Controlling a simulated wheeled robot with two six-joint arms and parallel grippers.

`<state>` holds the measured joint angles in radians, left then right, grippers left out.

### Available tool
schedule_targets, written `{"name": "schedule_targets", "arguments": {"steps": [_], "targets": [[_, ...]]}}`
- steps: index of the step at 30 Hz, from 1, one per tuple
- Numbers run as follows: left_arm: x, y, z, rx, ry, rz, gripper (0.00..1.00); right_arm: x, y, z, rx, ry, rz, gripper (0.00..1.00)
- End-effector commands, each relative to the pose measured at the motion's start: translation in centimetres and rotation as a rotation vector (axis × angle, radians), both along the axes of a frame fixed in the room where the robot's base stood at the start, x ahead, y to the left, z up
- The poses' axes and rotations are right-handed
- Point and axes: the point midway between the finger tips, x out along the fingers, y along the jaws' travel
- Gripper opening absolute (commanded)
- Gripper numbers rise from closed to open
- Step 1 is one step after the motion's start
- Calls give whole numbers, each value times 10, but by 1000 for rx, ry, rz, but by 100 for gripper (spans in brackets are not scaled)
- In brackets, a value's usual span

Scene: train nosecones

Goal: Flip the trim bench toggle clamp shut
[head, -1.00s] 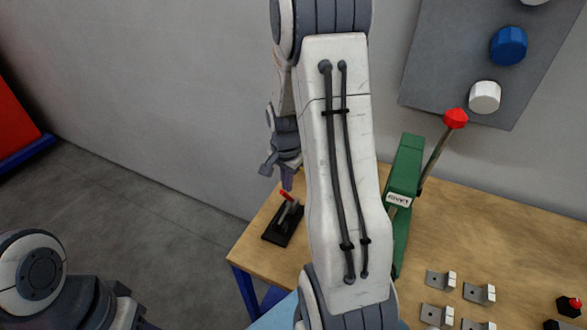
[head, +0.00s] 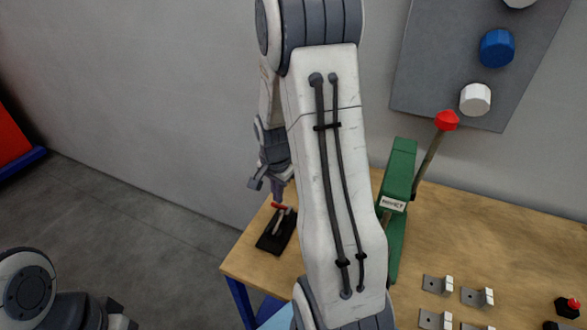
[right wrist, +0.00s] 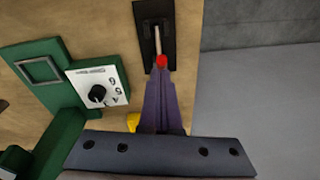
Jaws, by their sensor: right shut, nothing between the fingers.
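The toggle clamp has a black base (head: 277,231), a metal lever and a red handle tip (head: 279,206). It sits at the bench's left corner, and its lever stands raised. My right gripper (head: 277,197) is shut and empty, pointing down just above the red handle. In the right wrist view, the shut purple fingers (right wrist: 160,78) end right at the red tip (right wrist: 161,61); I cannot tell whether they touch. The clamp base (right wrist: 154,12) shows behind the tip. My left arm shows at lower left in the head view, but its fingers are out of frame.
A green press (head: 397,195) with a red-knobbed lever stands right of the clamp. Several metal brackets (head: 437,284) lie on the wooden bench (head: 500,235). A grey wall panel (head: 440,65) hangs behind. The bench's left edge is close to the clamp.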

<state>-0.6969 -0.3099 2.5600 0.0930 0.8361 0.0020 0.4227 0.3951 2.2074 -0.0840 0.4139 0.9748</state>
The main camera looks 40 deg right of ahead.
Motion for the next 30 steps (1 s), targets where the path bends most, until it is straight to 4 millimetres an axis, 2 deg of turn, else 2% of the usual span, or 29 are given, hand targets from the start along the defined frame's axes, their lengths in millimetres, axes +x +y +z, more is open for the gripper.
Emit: {"name": "schedule_targets", "arguments": {"steps": [1, 3, 10, 12, 22, 30], "targets": [[0, 0, 1, 0, 0, 0, 50, -7, 8, -6, 20, 30, 1, 0], [0, 0, 5, 0, 0, 0, 50, -6, 5, -2, 20, 28, 2, 0], [0, 0, 35, 0, 0, 0, 50, 6, -25, 31, 8, 5, 11, 0], [0, 0, 19, -1, -1, 1, 50, 3, -17, 38, 3, -2, 16, 0], [0, 0, 6, 0, 0, 1, 50, -10, 5, 97, 1, -5, 17, 0], [0, 0, 5, 0, 0, 0, 50, -14, 13, 115, 2, -2, 18, 0]]}}
